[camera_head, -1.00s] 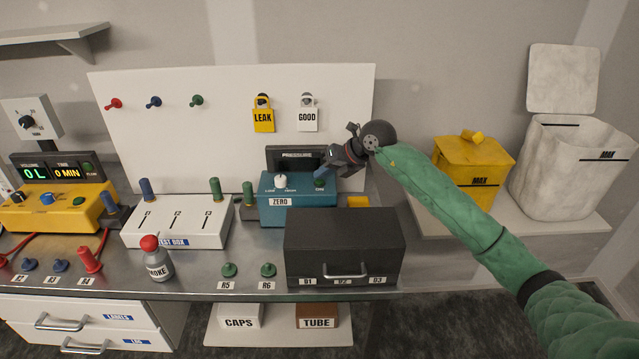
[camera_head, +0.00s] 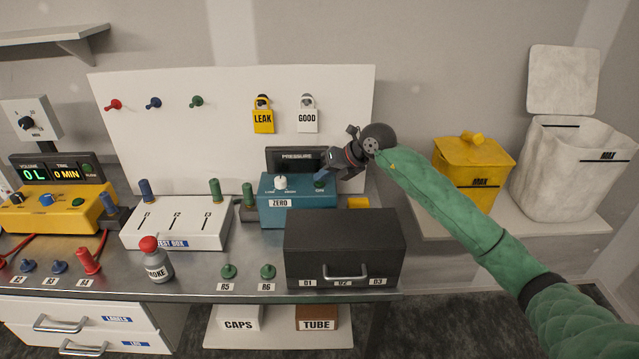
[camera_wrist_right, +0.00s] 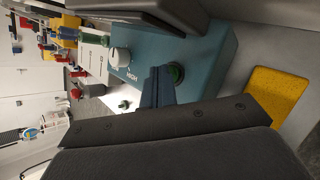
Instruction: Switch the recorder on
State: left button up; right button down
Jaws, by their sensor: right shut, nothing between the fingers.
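The recorder is a teal box (camera_head: 290,215) at the back of the bench, with a ZERO label, a white LOW/HIGH knob (camera_head: 280,182) and a dark PRESSURE display (camera_head: 295,158) behind it. Its green ON button (camera_head: 319,182) is at the top right, partly covered by my right gripper (camera_head: 324,172). The right gripper is shut and empty, with its fingertips at the button. In the right wrist view the blue-grey fingers (camera_wrist_right: 157,87) lie right beside the green button (camera_wrist_right: 177,74); I cannot tell whether they touch it. My left gripper is not in view.
A black drawer box (camera_head: 345,235) stands in front of the recorder. A white test box (camera_head: 175,235) is to its left, and a yellow block (camera_head: 358,202) lies to its right. A white panel (camera_head: 230,95) with padlocks rises behind.

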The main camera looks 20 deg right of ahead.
aim_at(323, 184)
jog(key=shift+f, duration=0.2)
jog(key=shift+r, duration=0.9)
jog(key=shift+r+p, duration=0.95)
jog(key=shift+r, duration=1.5)
